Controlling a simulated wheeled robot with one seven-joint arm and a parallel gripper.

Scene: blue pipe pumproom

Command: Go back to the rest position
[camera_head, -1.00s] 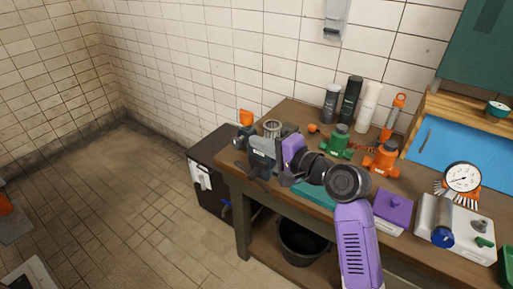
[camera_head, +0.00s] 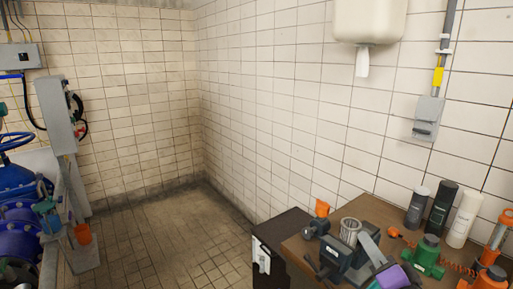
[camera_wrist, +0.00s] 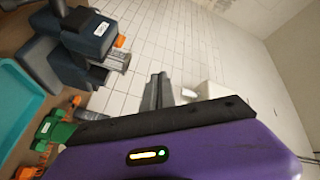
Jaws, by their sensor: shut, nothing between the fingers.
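My gripper (camera_wrist: 157,92) shows in the wrist view as two dark grey fingers close together beyond the purple housing. They are shut with nothing between them. In the head view only part of my purple arm end shows at the bottom edge, by the bench vise (camera_head: 337,250). The vise is dark grey, with a ribbed metal cylinder (camera_head: 350,231) at its top. In the wrist view the vise (camera_wrist: 85,35) lies at the upper left, apart from the fingers. The exact gap between my gripper and the vise cannot be told.
The wooden bench (camera_head: 388,205) holds a green fitting (camera_head: 426,256), an orange fitting (camera_head: 487,279) and several bottles (camera_head: 438,208). A dark cabinet (camera_head: 280,232) stands at its left. Blue pipework (camera_head: 20,220) is at far left. The floor (camera_head: 180,240) between is clear.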

